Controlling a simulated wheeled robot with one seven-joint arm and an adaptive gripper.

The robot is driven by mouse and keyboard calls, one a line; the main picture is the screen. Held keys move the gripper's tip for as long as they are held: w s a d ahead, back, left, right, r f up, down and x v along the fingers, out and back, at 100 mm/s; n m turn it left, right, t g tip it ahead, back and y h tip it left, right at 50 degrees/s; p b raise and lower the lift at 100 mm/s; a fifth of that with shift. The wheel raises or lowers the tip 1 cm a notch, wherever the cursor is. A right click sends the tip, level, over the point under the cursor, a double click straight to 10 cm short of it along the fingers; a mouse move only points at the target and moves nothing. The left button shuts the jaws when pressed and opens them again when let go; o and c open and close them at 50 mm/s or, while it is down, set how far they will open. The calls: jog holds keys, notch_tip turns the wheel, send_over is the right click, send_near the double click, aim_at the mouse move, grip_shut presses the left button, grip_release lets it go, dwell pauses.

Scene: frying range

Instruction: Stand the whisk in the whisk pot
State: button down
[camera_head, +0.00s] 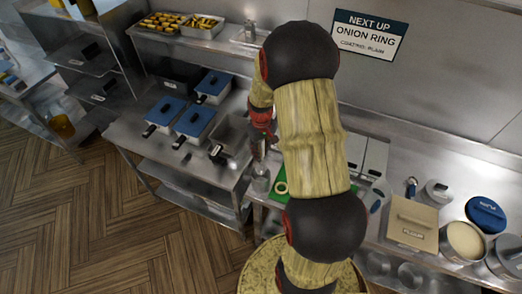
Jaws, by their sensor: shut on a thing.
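My gripper (261,134) is left of my arm, over the right end of the fryer counter, pointing down. It is shut on what appears to be the whisk (259,150), a thin dark and grey shape below the fingers, mostly blurred and small. A small metal pot (261,184), which looks like the whisk pot, stands on the counter edge just below it. The whisk's lower end is close to the pot's mouth; I cannot tell whether it is inside. My arm hides the area to the right.
Several blue-lidded fryer baskets (195,119) stand left of the gripper. A green board (280,187) lies right of the pot. A box marked plain (411,224), a blue lid (486,211) and tubs occupy the right counter. Food trays (163,23) sit on the back shelf.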

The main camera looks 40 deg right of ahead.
aim_at(261, 165)
jog(key=shift+f+b, duration=3.1)
jog(key=shift+f, duration=1.65)
jog(key=c, duration=1.5)
grip_release()
jog(key=shift+c, duration=0.2)
notch_tip(261, 165, up, 12)
jog(key=shift+s, duration=0.1)
